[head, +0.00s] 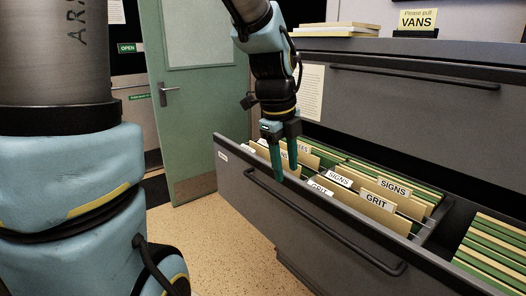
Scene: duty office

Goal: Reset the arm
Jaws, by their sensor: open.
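My gripper (286,178) points down over the front left part of an open file drawer (290,210). Its two green fingers are apart, with nothing seen between them. The fingertips are close to the drawer's front wall and the folders behind it. I cannot tell whether they touch anything. My arm comes down from the top of the head view and is bent above the drawer.
The drawer holds tan folders labelled SIGNS (393,187) and GRIT (376,201), and green ones. A closed upper drawer (420,82) stands behind. A green door (200,110) is at left; the floor (215,245) there is clear.

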